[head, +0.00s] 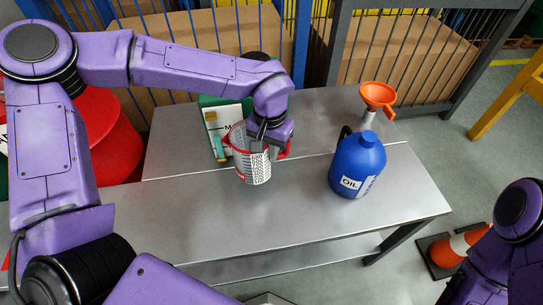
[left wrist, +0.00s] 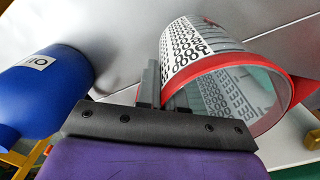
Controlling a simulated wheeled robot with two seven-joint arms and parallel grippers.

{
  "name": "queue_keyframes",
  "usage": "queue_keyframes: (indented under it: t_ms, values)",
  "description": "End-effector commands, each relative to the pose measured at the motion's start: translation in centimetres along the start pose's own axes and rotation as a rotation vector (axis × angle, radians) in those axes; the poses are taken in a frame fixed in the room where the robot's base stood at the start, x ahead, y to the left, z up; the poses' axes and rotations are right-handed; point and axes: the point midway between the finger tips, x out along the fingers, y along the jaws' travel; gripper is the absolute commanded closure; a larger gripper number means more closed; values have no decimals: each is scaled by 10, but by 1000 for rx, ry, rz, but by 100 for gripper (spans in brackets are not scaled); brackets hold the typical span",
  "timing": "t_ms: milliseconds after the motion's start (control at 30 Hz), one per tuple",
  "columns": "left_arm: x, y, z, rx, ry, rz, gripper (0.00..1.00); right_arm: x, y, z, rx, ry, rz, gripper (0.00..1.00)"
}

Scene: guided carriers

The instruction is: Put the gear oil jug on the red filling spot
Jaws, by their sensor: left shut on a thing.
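A clear measuring jug (head: 252,168) with a printed scale, red rim and red handle is at the middle of the grey metal table. My left gripper (head: 262,143) is shut on its wall at the rim; in the left wrist view the jug (left wrist: 195,55) shows beside the fingers (left wrist: 165,90). I cannot tell whether its base touches the table. A blue jug (head: 357,165) labelled OIL stands upright to its right, apart from my gripper, and also shows in the left wrist view (left wrist: 45,95). I cannot make out a red filling spot. My right gripper is out of view.
An orange funnel (head: 377,95) stands behind the blue jug. A green item with a white label (head: 230,118) and a small yellow-green bottle (head: 214,140) are behind the measuring jug. The table (head: 290,225) is bare in front. A cone (head: 455,248) stands on the floor at right.

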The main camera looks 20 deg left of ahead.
Motion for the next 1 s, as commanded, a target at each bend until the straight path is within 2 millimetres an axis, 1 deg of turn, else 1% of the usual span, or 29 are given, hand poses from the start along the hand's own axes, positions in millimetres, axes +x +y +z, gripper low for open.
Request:
queue_keyframes:
  t_ms: [33, 67, 100, 200, 300, 367, 400, 467, 733, 800, 900, 1000]
  values:
    - [-23, 8, 17, 23, 3, 6, 100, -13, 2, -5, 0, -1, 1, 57]
    - [-32, 12, 28, 37, 1, 8, 100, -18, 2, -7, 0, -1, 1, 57]
    - [-43, 18, 45, 54, 0, 8, 100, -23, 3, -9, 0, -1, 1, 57]
    - [-67, 27, 84, 99, 2, 4, 100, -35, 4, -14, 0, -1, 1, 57]
    - [-78, 31, 113, 130, 3, -6, 100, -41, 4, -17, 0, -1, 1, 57]
    - [-79, 33, 120, 140, 3, -11, 100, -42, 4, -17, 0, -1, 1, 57]
    - [-76, 34, 118, 143, 2, -14, 100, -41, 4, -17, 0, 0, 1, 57]
    - [-70, 38, 109, 144, 0, -15, 100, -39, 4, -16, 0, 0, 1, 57]
    - [-33, 62, 33, 146, -1, -16, 100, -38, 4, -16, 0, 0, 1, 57]
    - [-14, 65, 21, 148, -2, -15, 100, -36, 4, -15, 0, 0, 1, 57]
    - [3, 69, 7, 146, -1, -15, 100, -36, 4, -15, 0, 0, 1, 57]
    - [11, 71, -1, 146, 1, -13, 100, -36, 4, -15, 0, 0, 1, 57]
